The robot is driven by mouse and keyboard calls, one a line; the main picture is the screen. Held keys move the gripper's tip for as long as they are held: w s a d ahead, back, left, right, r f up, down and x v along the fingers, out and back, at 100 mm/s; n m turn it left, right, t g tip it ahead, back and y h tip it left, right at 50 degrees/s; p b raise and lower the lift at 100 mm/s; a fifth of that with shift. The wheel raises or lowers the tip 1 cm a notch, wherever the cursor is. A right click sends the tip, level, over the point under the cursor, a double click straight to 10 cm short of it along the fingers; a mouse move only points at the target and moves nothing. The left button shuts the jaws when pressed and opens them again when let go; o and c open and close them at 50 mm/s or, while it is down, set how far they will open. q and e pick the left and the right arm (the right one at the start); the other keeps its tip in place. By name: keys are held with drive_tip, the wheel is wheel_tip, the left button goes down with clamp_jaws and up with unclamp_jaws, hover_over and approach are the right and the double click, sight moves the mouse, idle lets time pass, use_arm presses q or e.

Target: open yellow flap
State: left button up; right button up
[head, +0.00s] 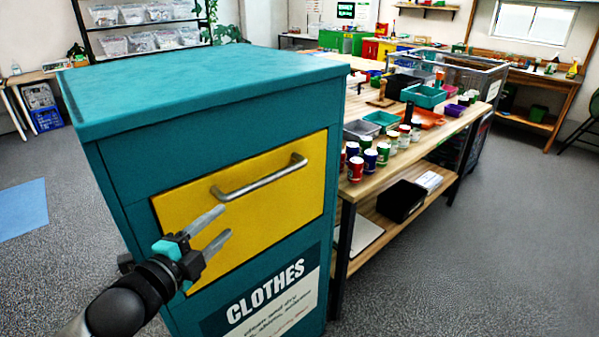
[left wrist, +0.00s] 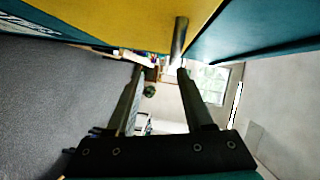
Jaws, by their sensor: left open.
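A teal clothes bin fills the left middle of the head view, with a yellow flap (head: 262,200) on its front. The flap looks closed, lying flush with the front. A silver bar handle (head: 262,180) runs across its upper part. My left gripper (head: 222,224) is open and empty, in front of the flap, below and left of the handle. In the left wrist view the yellow flap (left wrist: 130,22) spans the top. The handle's end (left wrist: 179,38) shows beyond the open fingers (left wrist: 158,70), apart from them. My right gripper is in neither view.
A wooden table (head: 375,180) with cans, bins and trays stands right of the clothes bin. A wire cage (head: 465,75) stands behind it. Open grey floor (head: 450,260) lies at the right. A blue mat (head: 22,210) lies at the left.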

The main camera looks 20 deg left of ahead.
sight(265, 184)
use_arm(q)
drive_tip(key=shift+m+t+h, duration=0.3)
drive_tip(key=shift+m, duration=0.2)
drive_tip(key=shift+w+d+r+b, duration=0.2)
drive_tip(key=shift+w+d, duration=0.1)
drive_tip(key=shift+w, duration=2.4)
drive_tip(key=shift+w+d+r+b, duration=0.15)
drive_tip(key=shift+w+d+r, duration=0.15)
drive_tip(key=shift+w, duration=2.35)
drive_tip(key=shift+w+d+r+b, duration=0.2)
drive_tip(key=shift+w+d, duration=0.15)
drive_tip(key=shift+w, duration=2.35)
clamp_jaws()
drive_tip(key=shift+f, duration=0.1)
